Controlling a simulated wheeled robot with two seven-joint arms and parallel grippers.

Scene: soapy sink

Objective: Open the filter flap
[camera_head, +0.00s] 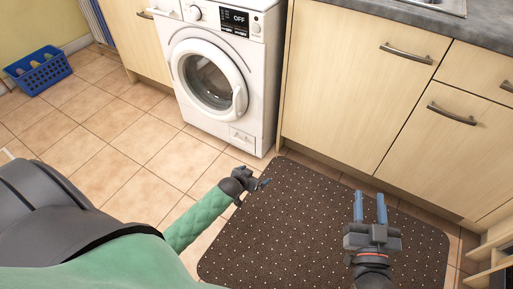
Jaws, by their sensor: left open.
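The white washing machine (190,75) stands against the cabinets at upper middle, its round door (209,78) shut and its display reading OFF. The filter flap (242,136) is a small white panel low on the front at right, and it looks closed. My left gripper (265,184) is open, below the flap and apart from it in the picture, over the edge of the mat; its fingers look small and dark. My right gripper (370,207) is open and empty over the mat, its two blue fingers apart and pointing towards the cabinets.
A dark dotted mat (310,240) covers the floor in front. Wooden cabinets (355,85) with metal handles stand right of the machine under a grey worktop (440,22). A blue basket (38,70) is at far left. The tiled floor (120,140) before the machine is clear.

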